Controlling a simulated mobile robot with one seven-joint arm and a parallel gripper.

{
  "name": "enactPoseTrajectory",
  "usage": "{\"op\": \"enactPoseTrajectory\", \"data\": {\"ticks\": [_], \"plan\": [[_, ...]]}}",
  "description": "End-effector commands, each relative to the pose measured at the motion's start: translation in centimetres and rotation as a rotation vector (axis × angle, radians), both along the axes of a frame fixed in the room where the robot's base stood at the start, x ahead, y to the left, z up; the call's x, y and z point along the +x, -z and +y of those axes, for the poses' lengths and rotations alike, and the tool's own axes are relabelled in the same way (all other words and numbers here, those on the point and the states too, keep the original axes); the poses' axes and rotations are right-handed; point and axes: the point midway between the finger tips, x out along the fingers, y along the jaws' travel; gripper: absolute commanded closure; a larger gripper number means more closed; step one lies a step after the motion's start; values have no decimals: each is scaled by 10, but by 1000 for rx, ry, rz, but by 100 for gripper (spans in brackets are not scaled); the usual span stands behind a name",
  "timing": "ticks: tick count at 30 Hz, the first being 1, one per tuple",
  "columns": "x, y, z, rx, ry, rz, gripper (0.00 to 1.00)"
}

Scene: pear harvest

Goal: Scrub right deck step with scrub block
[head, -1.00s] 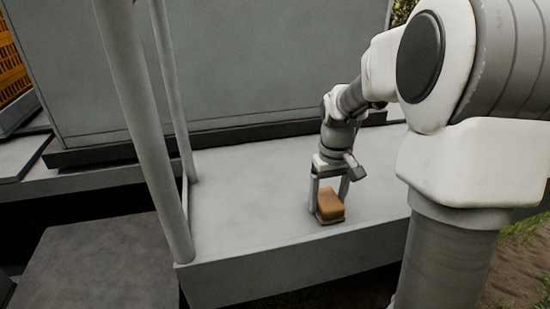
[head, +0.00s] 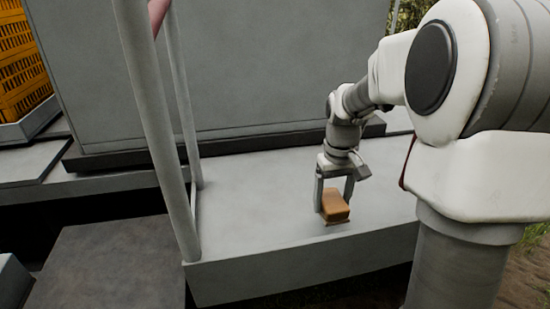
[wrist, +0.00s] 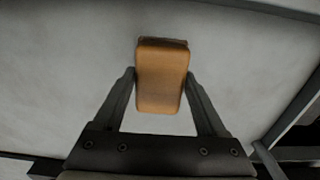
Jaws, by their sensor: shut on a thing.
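The scrub block (head: 336,204) is an orange-brown block with a darker base. My gripper (head: 335,195) is shut on it, one finger on each side, pointing down. The block is at the surface of the light grey right deck step (head: 260,210), near its front edge; I cannot tell whether its base touches. In the wrist view the block (wrist: 162,78) sits between the fingertips of my gripper (wrist: 160,80), over the pale step surface (wrist: 60,70).
Grey posts (head: 160,130) rise at the step's left end. A large grey panel (head: 210,70) stands behind the step. A lower dark platform (head: 110,265) lies to the left. Orange crates (head: 22,70) stand at the far left. The step's left part is clear.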

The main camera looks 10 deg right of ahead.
Motion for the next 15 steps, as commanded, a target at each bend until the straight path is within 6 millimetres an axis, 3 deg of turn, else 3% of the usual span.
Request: {"op": "enactPoseTrajectory", "data": {"ticks": [6,15], "plan": [[2,-23,3,0,-1,0,78],[3,-27,4,0,-1,0,78]]}}
